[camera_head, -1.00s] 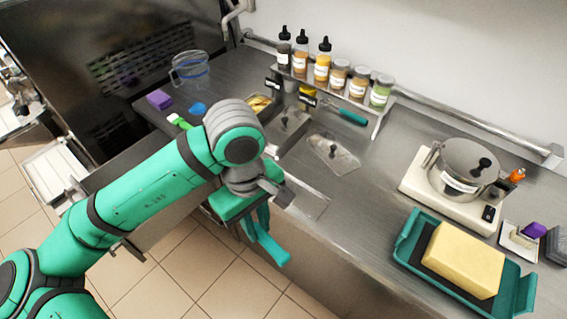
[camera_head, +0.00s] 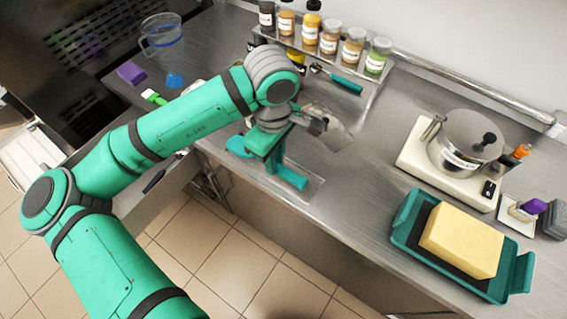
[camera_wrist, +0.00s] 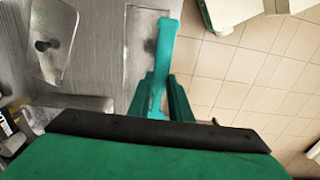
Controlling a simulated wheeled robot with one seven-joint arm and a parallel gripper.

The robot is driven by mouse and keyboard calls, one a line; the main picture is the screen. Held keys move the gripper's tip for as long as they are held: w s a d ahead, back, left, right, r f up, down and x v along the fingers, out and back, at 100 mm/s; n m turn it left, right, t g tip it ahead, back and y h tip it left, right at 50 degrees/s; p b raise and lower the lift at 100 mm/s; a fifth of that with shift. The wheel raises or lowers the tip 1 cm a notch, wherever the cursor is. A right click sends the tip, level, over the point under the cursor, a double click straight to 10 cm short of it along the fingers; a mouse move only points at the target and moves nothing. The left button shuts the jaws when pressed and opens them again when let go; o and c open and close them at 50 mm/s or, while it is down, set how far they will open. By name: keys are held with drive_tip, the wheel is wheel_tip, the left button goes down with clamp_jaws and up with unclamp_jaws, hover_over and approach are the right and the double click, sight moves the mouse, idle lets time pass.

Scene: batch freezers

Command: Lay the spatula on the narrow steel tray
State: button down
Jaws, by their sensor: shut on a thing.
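My gripper (camera_head: 276,166) is shut on a teal strip-like thing, which looks like the spatula (camera_head: 292,178). In the wrist view, the spatula (camera_wrist: 166,38) sticks out beyond the fingers of my gripper (camera_wrist: 164,88), and its other part is hidden by the hand. A flat, narrow steel rectangle, apparently the narrow steel tray (camera_head: 312,188), lies at the counter's front edge. It also shows in the wrist view as a steel tray (camera_wrist: 146,20) beside the spatula's left. The spatula appears above or beside the tray's front side; the exact height and any contact cannot be told.
A clear lid with a black knob (camera_wrist: 55,40) lies behind the tray. A teal-handled scoop (camera_head: 344,82) and a rack of bottles and jars (camera_head: 330,38) are at the back. A teal tray with a yellow block (camera_head: 462,240) and a scale with a pot (camera_head: 465,145) stand right.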

drive_tip(key=w+f, duration=0.1)
drive_tip(key=d+f, duration=0.1)
drive_tip(key=w+d+f, duration=0.1)
drive_tip(key=f, duration=0.1)
drive_tip(key=shift+w, duration=0.35)
drive_tip(key=shift+w+d+f, duration=0.1)
drive_tip(key=shift+w+f, duration=0.1)
drive_tip(key=shift+f, duration=1.65)
drive_tip(key=c, duration=1.6)
unclamp_jaws()
wheel_tip(320, 180, up, 12)
drive_tip(key=shift+d+r, duration=0.1)
